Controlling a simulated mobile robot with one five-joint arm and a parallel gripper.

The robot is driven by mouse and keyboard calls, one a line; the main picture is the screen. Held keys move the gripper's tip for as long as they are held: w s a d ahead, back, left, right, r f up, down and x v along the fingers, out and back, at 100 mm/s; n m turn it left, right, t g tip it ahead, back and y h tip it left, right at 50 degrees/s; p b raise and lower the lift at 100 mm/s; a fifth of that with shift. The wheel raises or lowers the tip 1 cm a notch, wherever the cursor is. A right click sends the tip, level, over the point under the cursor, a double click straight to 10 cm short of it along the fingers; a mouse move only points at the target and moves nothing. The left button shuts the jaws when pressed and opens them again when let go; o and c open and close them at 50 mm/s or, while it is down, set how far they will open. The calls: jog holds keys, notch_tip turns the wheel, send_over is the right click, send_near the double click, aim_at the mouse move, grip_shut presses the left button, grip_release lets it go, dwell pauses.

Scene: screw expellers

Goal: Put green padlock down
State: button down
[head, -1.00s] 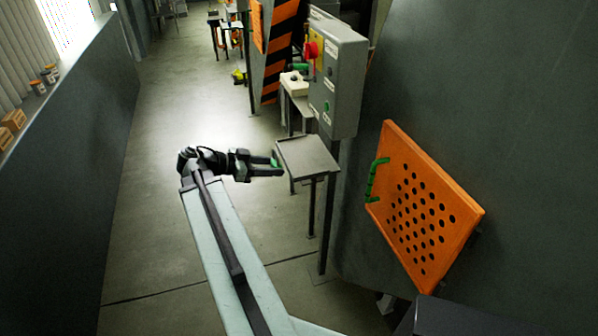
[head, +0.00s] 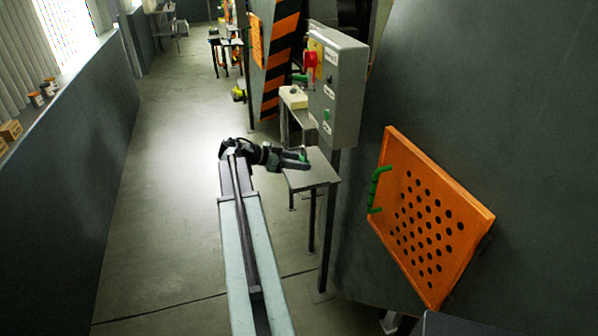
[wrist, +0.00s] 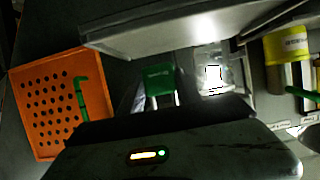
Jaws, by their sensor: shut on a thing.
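My gripper (head: 304,160) is shut on the green padlock (wrist: 160,79), which shows in the middle of the wrist view with its body between the fingers. In the head view only a small green bit of the padlock (head: 302,155) shows at the fingertips. The gripper is over the small grey stand (head: 312,180), near the back of its top. I cannot tell whether the padlock touches the stand.
A grey control box (head: 338,90) with a red knob (head: 311,60) stands just behind and right of the stand. An orange perforated panel (head: 425,220) with a green handle (head: 377,190) is at the right. A white block (head: 294,97) sits farther back. The floor at left is clear.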

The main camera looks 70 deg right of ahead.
aim_at(301, 175)
jog(key=shift+d, duration=0.4)
jog(key=f+b, duration=0.4)
jog(key=shift+d, duration=0.2)
jog(key=shift+r, duration=0.2)
jog(key=shift+f, duration=0.2)
jog(key=c, duration=0.8)
grip_release()
jog(key=shift+r, duration=0.1)
